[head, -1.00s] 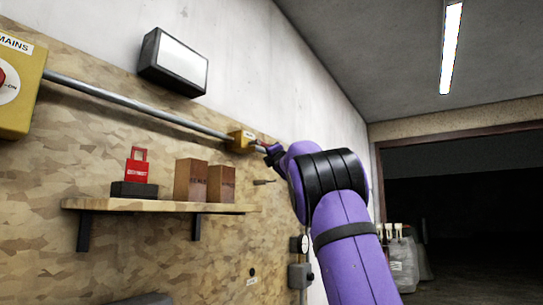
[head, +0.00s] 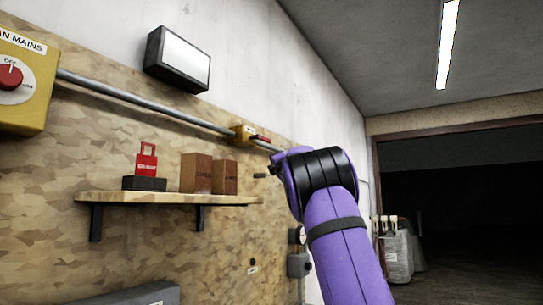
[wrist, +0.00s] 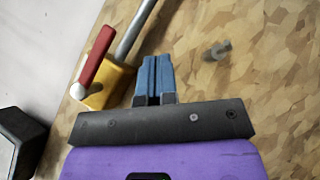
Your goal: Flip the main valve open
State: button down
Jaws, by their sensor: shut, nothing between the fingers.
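The valve is a yellow body (head: 243,132) on a grey wall pipe, with a red lever (head: 263,138). In the wrist view, the yellow body (wrist: 112,86) is left of my gripper. The red lever (wrist: 96,56) lies roughly along the pipe, its pale round pivot at the lower end. My gripper (wrist: 154,62) has its two blue fingers pressed together with nothing between them. The fingertips appear to the right of the valve, apart from the lever. In the head view the fingers are hidden behind my purple arm.
A yellow box with a red knob (head: 11,75) is at the left end of the pipe (head: 140,98). A peg (wrist: 217,50) sticks out right of my fingers. A lamp (head: 178,60) hangs above.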

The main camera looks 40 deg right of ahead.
jog(key=s+d+f, duration=0.1)
jog(key=s+f, duration=0.4)
jog(key=shift+s+d+f, duration=0.2)
jog(key=shift+d+f, duration=0.1)
jog(key=shift+f, duration=0.1)
dwell(0.4)
jog(key=s+a+f+m+g+y, duration=0.2)
jog(key=s+a+f+m+g, duration=0.3)
jog(key=s+a+f, duration=0.6)
jog(key=s+a+f+m+g+y, duration=0.2)
jog(key=s+a+f+m+g, duration=0.4)
jog(key=s+a+f, duration=0.5)
jog(key=s+a+f+m+g+y, duration=0.3)
jog(key=s+a+f+m, duration=0.6)
jog(key=s+a, duration=0.6)
jog(key=s+f+g, duration=0.2)
jog(key=s, duration=0.3)
jog(key=shift+g, duration=0.4)
jog(key=c, duration=1.8)
grip_release()
jog(key=shift+a+f, duration=0.1)
